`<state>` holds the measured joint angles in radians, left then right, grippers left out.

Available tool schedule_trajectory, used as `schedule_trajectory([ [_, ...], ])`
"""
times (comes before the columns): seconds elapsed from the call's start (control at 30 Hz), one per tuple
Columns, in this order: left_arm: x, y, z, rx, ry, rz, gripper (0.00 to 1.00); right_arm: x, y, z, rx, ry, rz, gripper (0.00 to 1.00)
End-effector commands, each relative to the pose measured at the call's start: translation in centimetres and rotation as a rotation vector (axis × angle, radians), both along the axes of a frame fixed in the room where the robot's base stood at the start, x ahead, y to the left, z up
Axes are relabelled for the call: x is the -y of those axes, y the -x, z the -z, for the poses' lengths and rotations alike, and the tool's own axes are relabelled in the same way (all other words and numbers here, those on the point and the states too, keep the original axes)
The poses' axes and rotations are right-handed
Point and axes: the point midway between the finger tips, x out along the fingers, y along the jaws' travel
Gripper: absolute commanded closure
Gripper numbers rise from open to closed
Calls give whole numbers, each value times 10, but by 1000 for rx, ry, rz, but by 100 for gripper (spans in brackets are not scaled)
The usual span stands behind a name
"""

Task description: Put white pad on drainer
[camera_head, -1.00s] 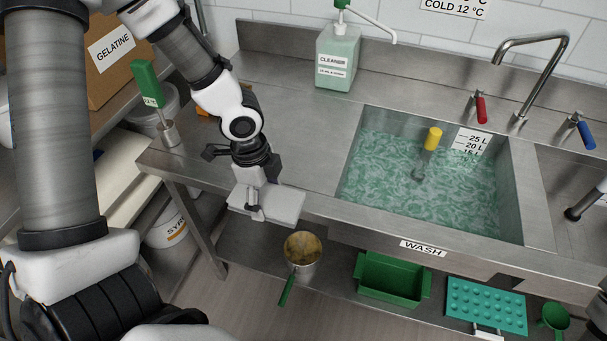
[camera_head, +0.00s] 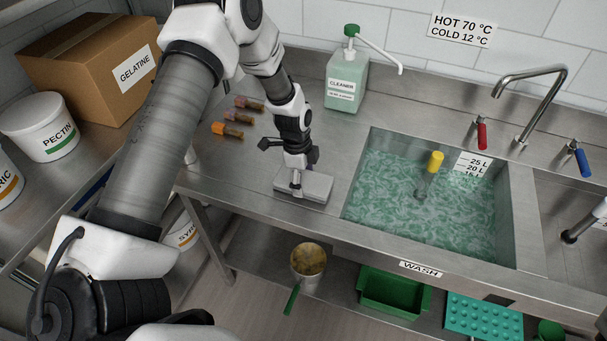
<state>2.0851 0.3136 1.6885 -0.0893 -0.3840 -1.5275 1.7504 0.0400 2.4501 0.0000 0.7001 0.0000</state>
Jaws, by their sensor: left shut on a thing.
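The white pad (camera_head: 316,186) is a flat, pale rectangular block at the left part of the steel counter, left of the wash sink. I cannot make out a drainer for certain in this view. My right gripper is not in view.
The wash sink (camera_head: 356,212) holds green, foamy water and a yellow-topped float. A cleaner bottle (camera_head: 346,82) stands behind the pad. Several small coloured-end items, one orange (camera_head: 228,130), lie behind the gripper. A tap (camera_head: 545,82) is at right.

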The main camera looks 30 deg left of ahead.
Motion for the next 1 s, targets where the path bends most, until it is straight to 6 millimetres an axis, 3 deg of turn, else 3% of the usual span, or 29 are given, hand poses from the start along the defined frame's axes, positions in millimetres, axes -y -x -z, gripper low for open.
schedule_trajectory([
  [0.3, 0, 0, 5, 2, 0, 0, 50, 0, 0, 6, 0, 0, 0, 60],
  [0.33, 0, 0, 3, 2, 0, 0, 12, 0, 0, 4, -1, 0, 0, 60],
  [0.37, 0, 0, 3, 2, 0, 0, 1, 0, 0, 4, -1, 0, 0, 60],
  [0.8, 0, -1, -3, 3, 0, 0, 0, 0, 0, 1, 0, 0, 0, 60],
  [1.0, -5, -1, -41, 10, 1, 0, 0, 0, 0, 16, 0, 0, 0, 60],
])
